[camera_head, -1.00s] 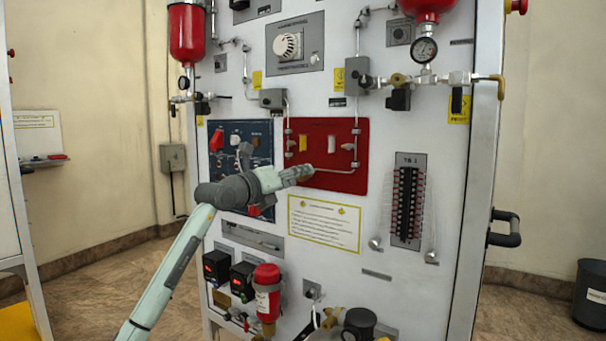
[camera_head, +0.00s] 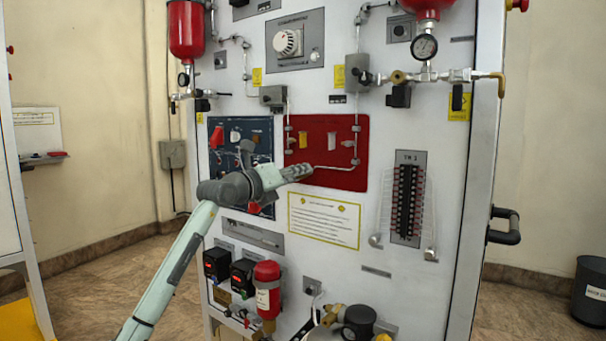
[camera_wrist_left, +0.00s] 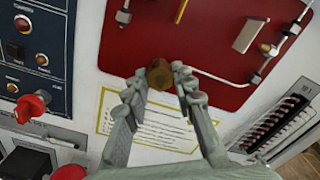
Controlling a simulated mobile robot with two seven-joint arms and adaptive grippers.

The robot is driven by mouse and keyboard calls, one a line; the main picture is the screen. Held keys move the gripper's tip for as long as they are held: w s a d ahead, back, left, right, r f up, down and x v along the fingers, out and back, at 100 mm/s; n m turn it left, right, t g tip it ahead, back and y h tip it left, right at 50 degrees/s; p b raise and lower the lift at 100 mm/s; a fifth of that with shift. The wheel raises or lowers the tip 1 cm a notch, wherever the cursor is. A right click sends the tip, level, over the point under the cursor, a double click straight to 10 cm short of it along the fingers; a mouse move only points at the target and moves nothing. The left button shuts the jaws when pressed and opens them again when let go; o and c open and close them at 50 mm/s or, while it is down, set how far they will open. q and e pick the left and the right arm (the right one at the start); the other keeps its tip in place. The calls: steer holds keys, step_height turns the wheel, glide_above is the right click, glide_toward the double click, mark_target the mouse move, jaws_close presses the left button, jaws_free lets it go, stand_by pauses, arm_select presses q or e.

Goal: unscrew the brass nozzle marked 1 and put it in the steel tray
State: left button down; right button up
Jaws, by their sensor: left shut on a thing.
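My left gripper (camera_head: 298,171) is at the lower left part of the red panel (camera_head: 345,180) on the trainer's front. In the left wrist view, its two fingers (camera_wrist_left: 159,85) are closed on a small round brass nozzle (camera_wrist_left: 159,74), seen nearly end-on in front of the panel's lower edge. The fingers hide the nozzle in the head view. I cannot read its mark, nor tell whether it still touches the panel. My right gripper is not in view. I cannot make out a steel tray in either view.
A thin metal pipe (camera_head: 335,168) runs across the red panel close to the fingertips. A blue switch panel (camera_head: 226,131) is behind my left arm. A yellow-framed notice (camera_head: 324,222) is just below. A red cylinder (camera_head: 267,275) and two black boxes (camera_head: 217,265) stick out lower down.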

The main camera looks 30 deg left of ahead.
arm_select(q)
steer(key=shift+r+n+p, duration=0.15)
steer(key=shift+n+p, duration=0.65)
steer(key=shift+n, duration=1)
steer(key=n, duration=0.3)
steer(key=shift+n, duration=0.3)
steer(key=shift+n, duration=1.6)
